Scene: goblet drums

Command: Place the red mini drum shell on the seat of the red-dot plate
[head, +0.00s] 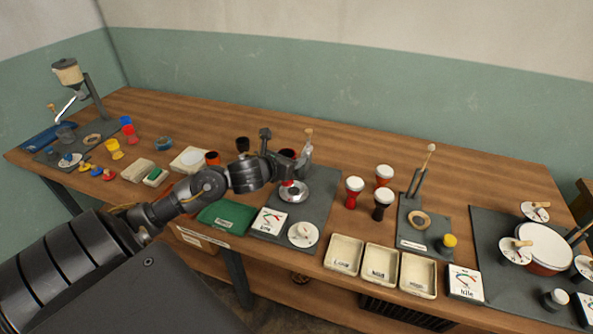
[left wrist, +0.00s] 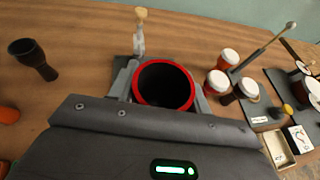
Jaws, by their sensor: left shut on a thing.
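The red mini drum shell (left wrist: 165,85) is held upright between the two fingers of my left gripper (head: 291,168), its red rim and dark hollow inside facing the wrist camera. I cannot tell whether the shell's foot touches the seat. A red dot on this plate cannot be made out clearly. My right gripper is not in view.
A mallet on a stand (head: 308,142) rises just behind the gripper. A dial card (head: 268,222) and a white disc (head: 303,235) are at the plate's front.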

